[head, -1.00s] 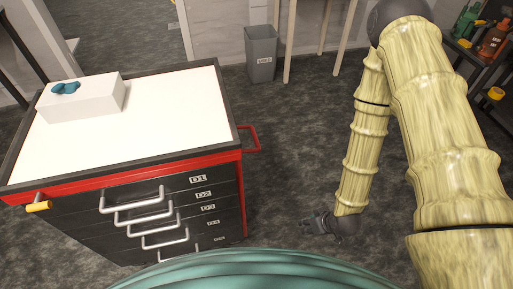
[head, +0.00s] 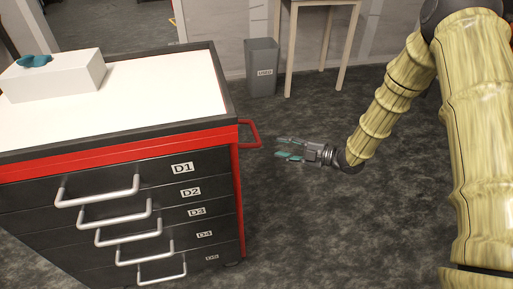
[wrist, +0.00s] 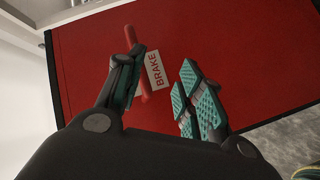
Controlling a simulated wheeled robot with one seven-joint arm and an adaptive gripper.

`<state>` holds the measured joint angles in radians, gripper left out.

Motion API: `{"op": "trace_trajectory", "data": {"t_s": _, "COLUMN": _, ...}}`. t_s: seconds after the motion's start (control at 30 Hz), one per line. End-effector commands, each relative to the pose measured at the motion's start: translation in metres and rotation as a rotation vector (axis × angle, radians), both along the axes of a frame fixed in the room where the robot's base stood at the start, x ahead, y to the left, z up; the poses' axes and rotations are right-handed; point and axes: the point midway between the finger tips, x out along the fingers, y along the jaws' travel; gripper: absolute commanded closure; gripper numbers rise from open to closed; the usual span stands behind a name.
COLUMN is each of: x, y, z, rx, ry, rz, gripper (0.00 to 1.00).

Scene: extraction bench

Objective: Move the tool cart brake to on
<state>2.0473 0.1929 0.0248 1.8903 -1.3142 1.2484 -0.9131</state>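The tool cart (head: 120,140) is black with a red band, a white top and several labelled drawers; it fills the left of the head view. In the wrist view its red side panel (wrist: 225,60) carries a white BRAKE label (wrist: 155,70) and a red brake lever (wrist: 146,88) beside it. My left finger overlaps the lever and hides its middle; I cannot tell whether they touch. My gripper (head: 280,149) is open with teal pads, right of the cart in the head view. In the wrist view my gripper (wrist: 158,62) has its fingers either side of the label.
A red bar handle (head: 253,134) juts from the cart's right side, close to my gripper. A white box (head: 55,80) with something teal on it sits on the cart top. A grey bin (head: 262,70) and a wooden-legged stand (head: 322,45) are behind.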

Motion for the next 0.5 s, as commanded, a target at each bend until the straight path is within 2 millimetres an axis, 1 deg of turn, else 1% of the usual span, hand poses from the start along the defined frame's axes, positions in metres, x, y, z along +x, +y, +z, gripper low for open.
{"op": "trace_trajectory", "data": {"t_s": 0.03, "x": 0.007, "y": 0.0, "z": -0.006, "rx": -0.004, "ry": -0.076, "rz": 0.046, "gripper": 0.63}}
{"op": "trace_trajectory", "data": {"t_s": 0.17, "x": 0.017, "y": -0.001, "z": 0.005, "rx": -0.017, "ry": -0.267, "rz": 0.171, "gripper": 0.63}}
{"op": "trace_trajectory", "data": {"t_s": 0.3, "x": 0.022, "y": -0.004, "z": 0.016, "rx": -0.029, "ry": -0.434, "rz": 0.281, "gripper": 0.63}}
{"op": "trace_trajectory", "data": {"t_s": 0.5, "x": 0.023, "y": -0.008, "z": 0.025, "rx": -0.04, "ry": -0.558, "rz": 0.366, "gripper": 0.63}}
